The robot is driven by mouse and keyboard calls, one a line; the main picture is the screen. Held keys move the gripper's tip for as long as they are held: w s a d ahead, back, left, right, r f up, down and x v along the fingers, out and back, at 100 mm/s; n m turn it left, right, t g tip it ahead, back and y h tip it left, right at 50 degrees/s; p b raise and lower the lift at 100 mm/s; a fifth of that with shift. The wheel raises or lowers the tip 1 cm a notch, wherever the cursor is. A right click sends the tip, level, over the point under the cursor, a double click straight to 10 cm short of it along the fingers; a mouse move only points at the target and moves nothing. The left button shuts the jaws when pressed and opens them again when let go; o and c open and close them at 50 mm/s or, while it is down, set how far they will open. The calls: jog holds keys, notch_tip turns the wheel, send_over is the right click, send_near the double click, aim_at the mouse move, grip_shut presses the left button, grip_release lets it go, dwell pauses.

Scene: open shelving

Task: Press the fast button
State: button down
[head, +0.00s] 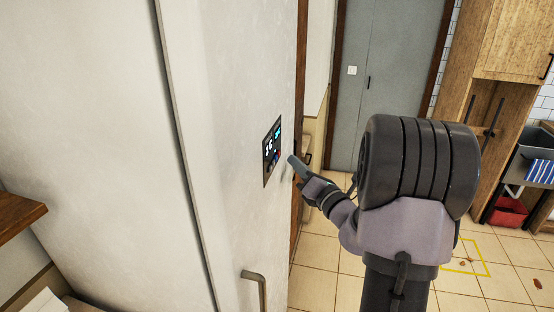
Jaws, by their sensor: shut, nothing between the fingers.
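My gripper (292,160) is shut and empty. Its tip points at the panel from the right, close to the panel's lower right edge. I cannot tell whether it touches the surface.
A bent metal handle (256,288) sticks out of the door below the panel. A grey door (392,75) stands at the back. A wooden cabinet (512,45) and a red bin (508,212) are at the right. Tiled floor (318,285) lies open below my arm.

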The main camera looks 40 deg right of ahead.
jog(key=s+d, duration=0.2)
jog(key=shift+s+d, duration=0.2)
jog(key=shift+s, duration=0.2)
dwell(0.6)
